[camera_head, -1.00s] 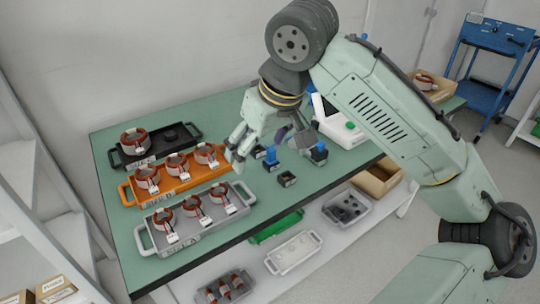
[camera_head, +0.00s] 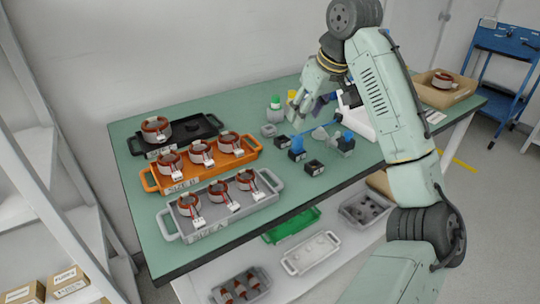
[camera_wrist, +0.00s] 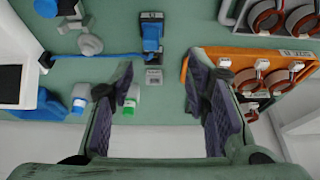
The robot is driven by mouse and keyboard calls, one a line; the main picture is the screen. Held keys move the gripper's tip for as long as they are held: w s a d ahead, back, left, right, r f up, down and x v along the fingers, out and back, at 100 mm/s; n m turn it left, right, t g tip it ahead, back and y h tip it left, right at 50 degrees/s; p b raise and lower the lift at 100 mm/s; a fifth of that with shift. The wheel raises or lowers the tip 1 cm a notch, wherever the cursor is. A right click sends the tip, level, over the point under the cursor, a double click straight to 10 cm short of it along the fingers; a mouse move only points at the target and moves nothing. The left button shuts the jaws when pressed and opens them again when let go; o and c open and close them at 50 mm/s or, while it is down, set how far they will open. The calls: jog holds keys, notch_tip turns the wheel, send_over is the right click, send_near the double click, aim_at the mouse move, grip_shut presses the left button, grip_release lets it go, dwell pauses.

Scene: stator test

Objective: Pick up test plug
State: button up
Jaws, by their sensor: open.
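A blue connector, which looks like the test plug (camera_head: 298,144), stands at a black block on the green bench. In the wrist view a blue plug-like part (camera_wrist: 152,38) shows at top centre, with a blue cable beside it running left. I cannot tell for certain that these are the same part. My gripper (camera_head: 314,106) is above the back of the bench, behind the blue connector and apart from it. In the wrist view my gripper (camera_wrist: 163,105) has its two fingers spread wide, with nothing held between them.
An orange tray (camera_head: 211,172) and a grey tray (camera_head: 225,206) with copper-wound stators stand at the left, with a black tray (camera_head: 203,130) behind. A green-capped bottle (camera_head: 275,103) is near my gripper. A second blue part (camera_head: 347,136) and a white device (camera_head: 360,118) stand to the right.

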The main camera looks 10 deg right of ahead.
aim_at(298, 137)
jog(key=x, duration=0.5)
jog(key=shift+d+f, duration=0.25)
jog(key=shift+d, duration=0.05)
jog(key=x, duration=0.1)
jog(key=p+x, duration=0.2)
jog(key=x, duration=0.1)
jog(key=shift+w+d, duration=0.3)
jog(key=shift+w+a+f, duration=0.15)
jog(key=shift+w+f, duration=0.05)
jog(key=shift+f, duration=0.4)
jog(key=shift+c, duration=0.3)
grip_shut()
